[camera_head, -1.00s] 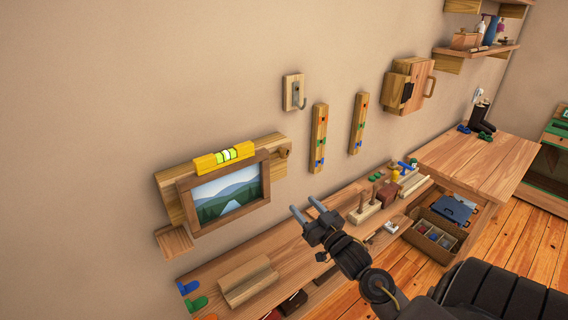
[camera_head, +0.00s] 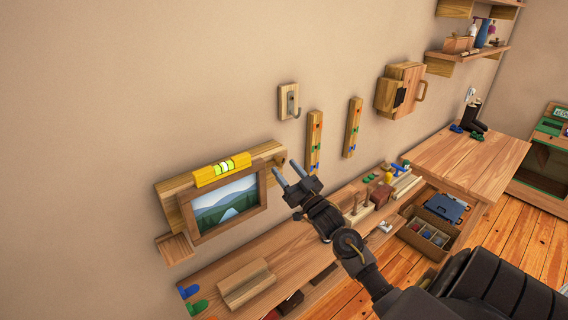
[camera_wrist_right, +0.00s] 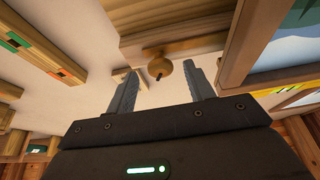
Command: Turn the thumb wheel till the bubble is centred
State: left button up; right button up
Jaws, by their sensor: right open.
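A framed mountain picture (camera_head: 225,206) hangs on a wooden backboard (camera_head: 265,153) on the wall. A yellow spirit level (camera_head: 206,176) with a green vial (camera_head: 224,167) rests along the frame's top; the bubble's exact position is too small to tell. The round wooden thumb wheel sits at the board's right end, partly hidden by a finger in the head view. In the right wrist view the thumb wheel (camera_wrist_right: 159,68), with a dark mark, shows between and beyond the fingertips. My right gripper (camera_head: 286,168) is open and empty, pointing at it. My left gripper is not in view.
A small wooden ledge (camera_head: 174,248) juts out below the frame's left. A long bench (camera_head: 215,268) with a wooden block (camera_head: 246,284) and several small items runs below. A hook (camera_head: 289,101) and two wooden strips (camera_head: 315,138) are on the wall to the right.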

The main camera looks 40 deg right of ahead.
jog(key=shift+w+r, duration=0.25)
jog(key=shift+w, duration=0.4)
jog(key=c, duration=1)
jog(key=shift+o, duration=0.2)
jog(key=shift+d+f+n+y+b, duration=0.1)
jog(key=shift+f+n+y+b, duration=0.1)
jog(key=shift+n+y+b, duration=0.65)
jog(key=n+y, duration=0.1)
jog(key=n, duration=0.2)
jog(key=shift+d+r+n, duration=0.1)
jog(key=shift+n, duration=0.15)
jog(key=shift+r+n+y, duration=0.1)
jog(key=shift+n+y, duration=0.15)
jog(key=shift+n, duration=0.15)
jog(key=o, duration=1)
jog(key=shift+c, duration=0.2)
